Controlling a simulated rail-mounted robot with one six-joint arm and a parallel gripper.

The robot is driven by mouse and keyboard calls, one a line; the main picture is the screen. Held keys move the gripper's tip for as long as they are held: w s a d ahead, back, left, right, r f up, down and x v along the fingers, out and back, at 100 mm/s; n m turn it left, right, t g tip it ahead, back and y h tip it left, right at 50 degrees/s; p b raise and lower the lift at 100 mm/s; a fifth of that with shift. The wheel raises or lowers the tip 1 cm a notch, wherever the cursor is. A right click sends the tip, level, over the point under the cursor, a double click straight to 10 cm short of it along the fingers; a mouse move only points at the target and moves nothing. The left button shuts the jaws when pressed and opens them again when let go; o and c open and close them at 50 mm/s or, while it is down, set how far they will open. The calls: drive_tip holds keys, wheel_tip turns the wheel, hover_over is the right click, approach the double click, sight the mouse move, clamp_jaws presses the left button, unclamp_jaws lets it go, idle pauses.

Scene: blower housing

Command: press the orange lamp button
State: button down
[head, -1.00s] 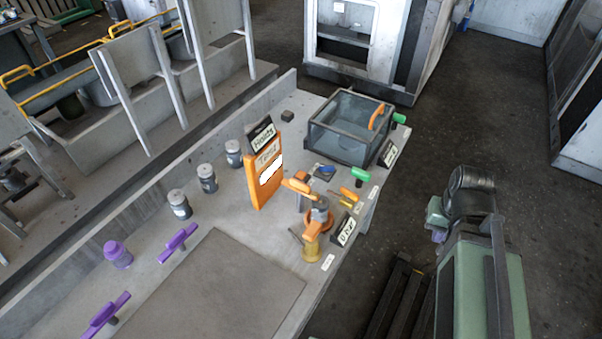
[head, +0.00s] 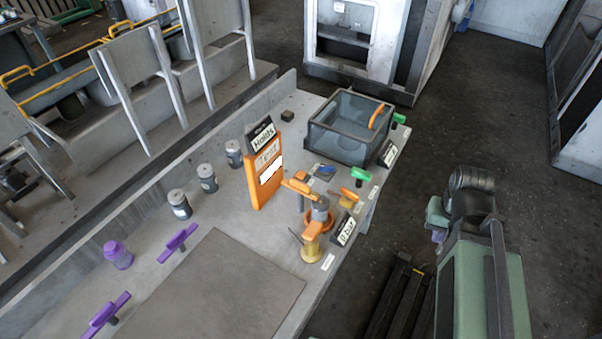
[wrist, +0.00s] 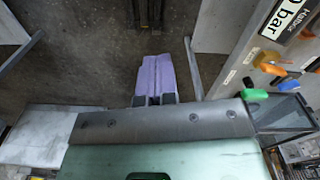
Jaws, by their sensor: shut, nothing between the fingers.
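An orange upright panel (head: 264,190) with a bright white patch and a "Test" label stands on the bench in the head view. Several small orange parts are right of it: one by the panel (head: 300,186), one on a brass-coloured fitting (head: 313,229), and one near the bench edge (head: 350,194). I cannot tell which, if any, is the lamp button. My gripper (head: 438,236) is off the bench's right side, well apart from these parts. In the wrist view its purple fingers (wrist: 155,90) are together and empty above the floor. An orange handle (wrist: 272,62) shows at right there.
A glass-sided box (head: 345,128) stands at the bench's far end. Green handles (head: 361,174) and label plates line the right edge. Grey cylinders (head: 207,178) and purple handles (head: 178,243) are at left. A flat mat (head: 215,295) covers the near bench. Open floor lies right.

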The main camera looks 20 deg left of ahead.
idle(0.8)
drive_tip(key=n+t+y+b, duration=0.4)
drive_tip(key=n+t+b, duration=0.3)
drive_tip(key=n, duration=0.8)
hover_over(300, 174)
drive_tip(key=p, duration=0.1)
drive_tip(key=t, duration=0.1)
drive_tip(key=shift+s+f, duration=0.1)
drive_tip(key=shift+f, duration=0.25)
drive_tip(key=shift+f, duration=0.1)
wheel_tip(300, 174, down, 9)
drive_tip(key=b, duration=0.8)
drive_tip(key=shift+b, duration=0.4)
